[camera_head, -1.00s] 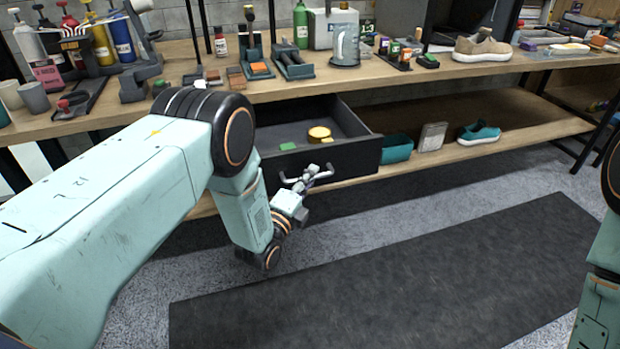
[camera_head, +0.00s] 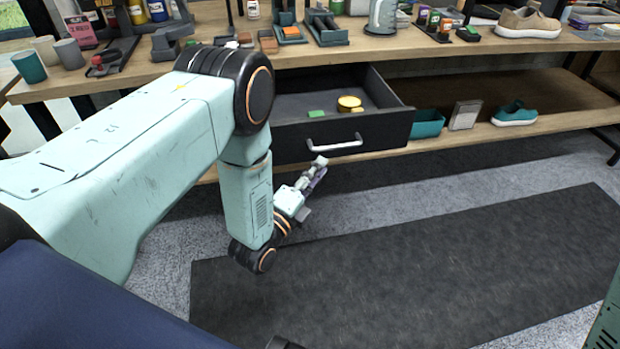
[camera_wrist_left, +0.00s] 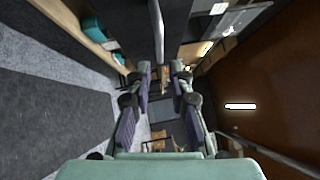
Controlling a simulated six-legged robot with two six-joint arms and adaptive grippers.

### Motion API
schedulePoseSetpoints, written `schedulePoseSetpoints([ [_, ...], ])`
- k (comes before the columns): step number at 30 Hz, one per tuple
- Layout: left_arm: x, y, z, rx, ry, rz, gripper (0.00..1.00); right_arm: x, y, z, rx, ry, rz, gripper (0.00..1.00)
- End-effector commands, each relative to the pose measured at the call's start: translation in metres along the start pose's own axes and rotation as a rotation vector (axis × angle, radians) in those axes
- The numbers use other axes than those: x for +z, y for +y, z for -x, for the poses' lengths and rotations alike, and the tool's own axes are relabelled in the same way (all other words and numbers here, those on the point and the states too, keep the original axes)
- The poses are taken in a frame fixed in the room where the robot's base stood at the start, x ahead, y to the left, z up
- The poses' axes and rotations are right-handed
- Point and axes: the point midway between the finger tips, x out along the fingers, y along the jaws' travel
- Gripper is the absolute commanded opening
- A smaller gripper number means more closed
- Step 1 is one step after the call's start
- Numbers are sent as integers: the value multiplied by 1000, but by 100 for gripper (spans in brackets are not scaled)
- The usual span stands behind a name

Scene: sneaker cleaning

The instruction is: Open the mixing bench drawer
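The dark mixing bench drawer (camera_head: 370,134) stands pulled out below the bench top in the head view. A green item (camera_head: 316,114) and a gold round tin (camera_head: 349,102) lie inside. Its pale bar handle (camera_head: 334,144) is on the front face and also shows in the left wrist view (camera_wrist_left: 157,32). My left gripper (camera_head: 318,170) is just in front of and below the handle, apart from it in the head view. In the left wrist view its two fingers (camera_wrist_left: 161,70) are spread with nothing held between them. My right gripper is out of view.
The wooden bench top (camera_head: 130,72) carries cups, tools and a tan sneaker (camera_head: 527,22). The lower shelf (camera_head: 550,122) holds a teal bin (camera_head: 427,123), a grey box (camera_head: 465,115) and a teal shoe (camera_head: 514,113). A dark mat (camera_head: 430,260) covers clear floor in front.

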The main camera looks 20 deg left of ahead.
Motion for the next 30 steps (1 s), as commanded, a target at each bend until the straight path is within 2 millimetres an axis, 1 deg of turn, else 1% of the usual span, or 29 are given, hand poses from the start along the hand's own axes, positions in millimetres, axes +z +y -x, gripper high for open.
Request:
schedulePoseSetpoints([
  [1, 0, 1, 8, 3, -1, 1, 20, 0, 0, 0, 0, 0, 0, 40],
  [3, 0, 1, 17, 2, -1, 0, 20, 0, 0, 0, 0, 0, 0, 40],
  [7, 0, 0, 26, 1, -1, 0, 20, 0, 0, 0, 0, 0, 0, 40],
  [11, 0, 0, 29, 0, 0, 0, 20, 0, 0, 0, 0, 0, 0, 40],
  [24, 0, 0, 29, 0, 0, 7, 20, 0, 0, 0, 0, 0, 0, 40],
  [27, 0, 4, 29, 16, 2, 79, 20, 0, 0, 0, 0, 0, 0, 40],
  [29, -2, 13, 29, 60, 3, 164, 20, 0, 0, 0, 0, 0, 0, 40],
  [30, -3, 22, 32, 105, -1, 238, 20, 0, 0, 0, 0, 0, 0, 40],
])
